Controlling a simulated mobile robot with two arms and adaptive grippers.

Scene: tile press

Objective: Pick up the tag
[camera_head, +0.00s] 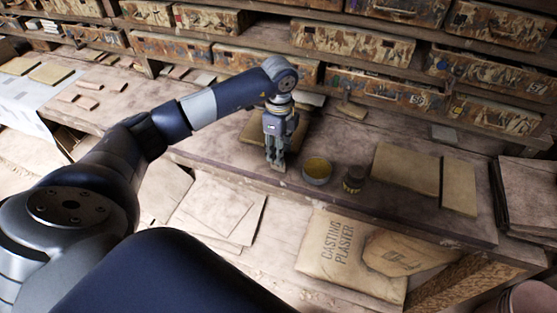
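My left gripper (277,166) points down at the workbench (225,153), its fingertips at or just above the wood near the front edge. The fingers look close together, but at this size I cannot tell whether they are open or shut, or whether anything is between them. I cannot make out a tag for certain; one may be hidden by the gripper. A tan board (254,128) lies behind the gripper. My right gripper is not in view.
A round tin with yellowish contents (317,170) and a small dark jar (353,179) stand just right of the gripper. Flat boards (407,168) lie further right. A casting plaster bag (335,248) lies lower in front. Patterned drawers (355,45) line the back.

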